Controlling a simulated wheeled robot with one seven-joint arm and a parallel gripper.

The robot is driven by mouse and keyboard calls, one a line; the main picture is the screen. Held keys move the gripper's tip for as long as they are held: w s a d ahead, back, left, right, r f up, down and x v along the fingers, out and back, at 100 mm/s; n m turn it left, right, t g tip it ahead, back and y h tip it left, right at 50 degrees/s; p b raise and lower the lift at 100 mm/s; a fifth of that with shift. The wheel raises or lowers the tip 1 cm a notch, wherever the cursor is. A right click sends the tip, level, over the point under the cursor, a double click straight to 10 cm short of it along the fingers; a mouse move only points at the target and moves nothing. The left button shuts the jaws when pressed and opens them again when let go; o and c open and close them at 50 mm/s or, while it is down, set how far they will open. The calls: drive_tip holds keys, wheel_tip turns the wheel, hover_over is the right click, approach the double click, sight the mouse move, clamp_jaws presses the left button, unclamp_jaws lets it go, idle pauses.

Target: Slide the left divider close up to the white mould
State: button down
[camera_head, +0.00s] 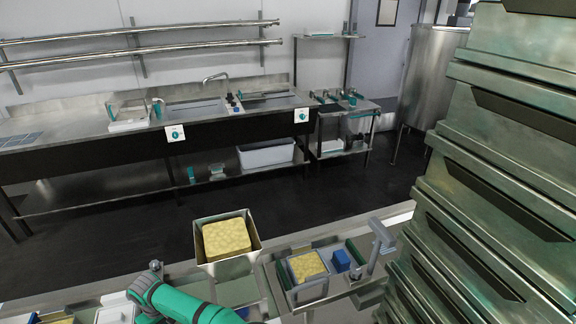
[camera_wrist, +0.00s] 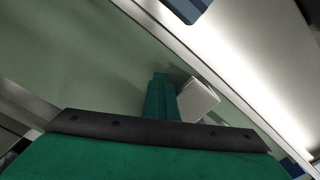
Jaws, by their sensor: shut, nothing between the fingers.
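A pale grey-white mould (camera_head: 311,289) with a yellow cheese block (camera_head: 306,266) in it stands on the metal press table at lower right in the head view. A dark green upright divider (camera_head: 282,276) is close to its left side; the exact gap is too small to tell. Another green divider (camera_head: 355,251) stands further right. My gripper (camera_wrist: 160,82) shows in the wrist view, its green fingers shut and empty. A small white block (camera_wrist: 197,101) is just right of the fingers; I cannot tell what it is or whether they touch. The head view does not show the fingertips.
A blue block (camera_head: 341,260) and a grey lever post (camera_head: 378,243) stand right of the mould. A metal bin with a larger yellow block (camera_head: 227,237) stands to the left. A white box (camera_head: 116,313) is at the lower left. Stacked metal trays (camera_head: 500,160) fill the right side.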

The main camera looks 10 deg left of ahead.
drive_tip(key=shift+s+a, duration=0.45)
drive_tip(key=shift+a, duration=0.35)
drive_tip(key=shift+s+a, duration=0.2)
drive_tip(key=shift+a, duration=0.1)
drive_tip(key=shift+s+a, duration=0.15)
drive_tip(key=shift+a, duration=0.1)
drive_tip(key=shift+s+a, duration=0.15)
drive_tip(key=shift+a, duration=0.25)
drive_tip(key=shift+d, duration=0.2)
